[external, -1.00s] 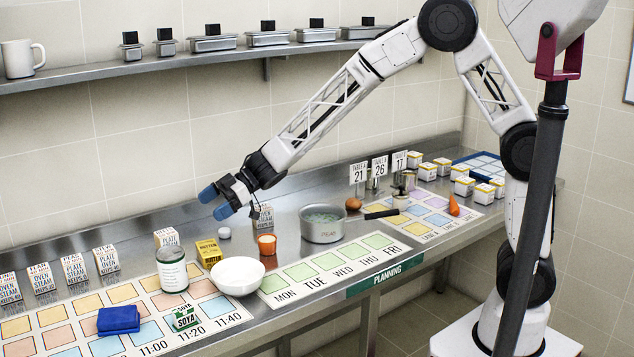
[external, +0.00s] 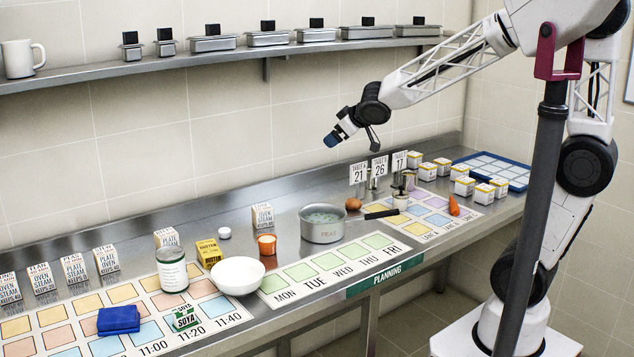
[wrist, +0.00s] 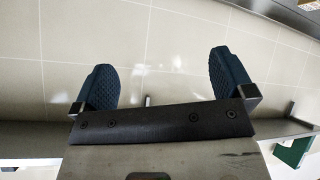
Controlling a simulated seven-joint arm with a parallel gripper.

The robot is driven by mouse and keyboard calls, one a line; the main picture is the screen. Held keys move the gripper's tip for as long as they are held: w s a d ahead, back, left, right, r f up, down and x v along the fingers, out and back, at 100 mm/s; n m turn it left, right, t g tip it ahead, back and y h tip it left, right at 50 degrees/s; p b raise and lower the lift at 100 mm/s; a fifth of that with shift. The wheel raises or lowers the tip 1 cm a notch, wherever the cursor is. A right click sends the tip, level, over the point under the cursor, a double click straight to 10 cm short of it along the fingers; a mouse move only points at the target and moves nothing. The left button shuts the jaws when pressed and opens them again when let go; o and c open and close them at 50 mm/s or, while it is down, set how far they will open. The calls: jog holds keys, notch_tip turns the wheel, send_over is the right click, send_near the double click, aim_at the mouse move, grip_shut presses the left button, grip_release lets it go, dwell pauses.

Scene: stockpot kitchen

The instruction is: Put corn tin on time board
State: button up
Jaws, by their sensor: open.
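The time board (external: 190,338) is the pale sheet of coloured squares marked 11:00, 11:20 and 11:40, at the front left of the steel counter in the external view. I cannot make out a tin labelled corn. A jar or tin with a pale label (external: 172,272) stands upright on the board's back part, its print too small to read. My gripper (external: 340,136) is raised in the air above the counter's back, well right of the board. In the wrist view my gripper (wrist: 165,82) has its two blue fingers wide apart with nothing between them.
On or beside the time board are a blue cloth (external: 118,320), a green-white soya box (external: 185,318), a yellow box (external: 209,253) and a white bowl (external: 238,276). A PEAS pot (external: 322,228) stands behind the planning board (external: 345,262). A wall shelf (external: 110,70) runs behind.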

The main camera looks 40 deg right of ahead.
jog(key=s+d+m+g+h, duration=0.3)
jog(key=s+d+m, duration=0.1)
jog(key=s+d, duration=0.95)
jog(key=s+d+f+m+g, duration=0.1)
jog(key=s+g, duration=0.1)
jog(key=s, duration=0.6)
jog(key=s+f+m+g+y, duration=0.1)
jog(key=s+f+g, duration=0.1)
jog(key=s, duration=0.7)
jog(key=shift+d+f, duration=0.3)
jog(key=shift+d, duration=0.05)
